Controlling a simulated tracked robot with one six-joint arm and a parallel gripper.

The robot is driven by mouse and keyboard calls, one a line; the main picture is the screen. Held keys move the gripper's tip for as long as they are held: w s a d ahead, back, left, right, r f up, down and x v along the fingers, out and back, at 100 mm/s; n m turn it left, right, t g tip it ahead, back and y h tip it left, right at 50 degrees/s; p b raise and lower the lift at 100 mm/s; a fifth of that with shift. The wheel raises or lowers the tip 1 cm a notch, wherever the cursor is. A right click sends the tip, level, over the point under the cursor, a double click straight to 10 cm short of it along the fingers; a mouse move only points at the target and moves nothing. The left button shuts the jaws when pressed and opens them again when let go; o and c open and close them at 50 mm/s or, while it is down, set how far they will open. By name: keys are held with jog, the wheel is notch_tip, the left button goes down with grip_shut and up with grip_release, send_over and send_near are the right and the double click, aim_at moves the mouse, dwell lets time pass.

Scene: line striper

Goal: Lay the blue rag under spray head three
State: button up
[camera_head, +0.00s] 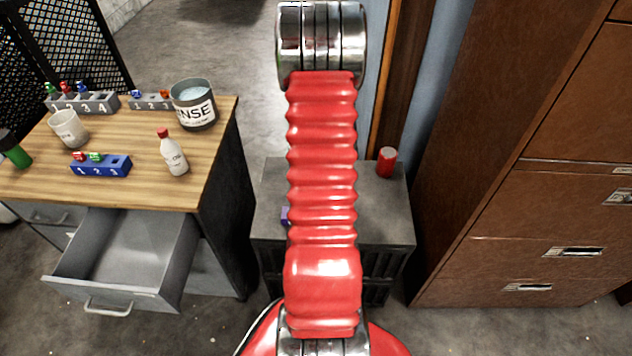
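No blue rag is clearly in view. A small blue-purple thing (285,216) shows at the left edge of my arm on the grey cabinet; my arm hides the rest, so I cannot tell what it is. No part is clearly a spray head. On the wooden desk, a long grey numbered rack (88,103) holds small red, green and blue pieces. A shorter grey rack (152,101) has a blue piece. A blue rack (100,167) marked 1, 2, 3 holds red and green pieces at its left, with its right slot seemingly empty. My gripper is out of view.
A red can (386,162) stands on the grey cabinet (380,215). Brown drawers (540,200) stand right.

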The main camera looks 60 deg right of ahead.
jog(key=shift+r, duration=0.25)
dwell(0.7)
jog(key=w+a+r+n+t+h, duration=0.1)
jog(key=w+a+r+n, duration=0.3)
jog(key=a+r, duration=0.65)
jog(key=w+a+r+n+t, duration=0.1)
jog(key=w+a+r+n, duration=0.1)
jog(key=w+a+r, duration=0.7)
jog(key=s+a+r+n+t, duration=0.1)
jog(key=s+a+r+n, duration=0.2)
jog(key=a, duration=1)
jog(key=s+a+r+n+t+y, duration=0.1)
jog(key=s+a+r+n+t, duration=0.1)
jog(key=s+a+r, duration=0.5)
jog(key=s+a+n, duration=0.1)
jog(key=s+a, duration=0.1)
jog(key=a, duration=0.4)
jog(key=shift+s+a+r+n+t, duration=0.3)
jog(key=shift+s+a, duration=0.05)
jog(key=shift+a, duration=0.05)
